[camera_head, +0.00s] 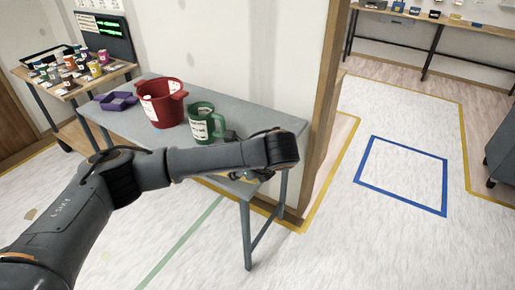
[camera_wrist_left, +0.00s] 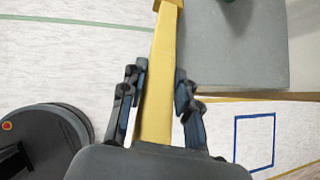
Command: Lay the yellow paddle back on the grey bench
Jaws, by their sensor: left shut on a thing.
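The yellow paddle (camera_wrist_left: 165,45) is a long flat strip in the left wrist view, running from my gripper to the top edge of the picture. My left gripper (camera_wrist_left: 159,88) is shut on it, one finger on each side. The grey bench (camera_wrist_left: 240,55) lies right of the paddle, whose upper part runs along the bench's edge; I cannot tell whether they touch. In the head view, the grey bench (camera_head: 150,95) stands in the middle and my left arm reaches over its near right end. There the arm hides most of the gripper and paddle. My right gripper is not in view.
A crowded wooden table (camera_head: 70,84) stands at the left. Blue tape (camera_head: 402,143) marks open floor at right.

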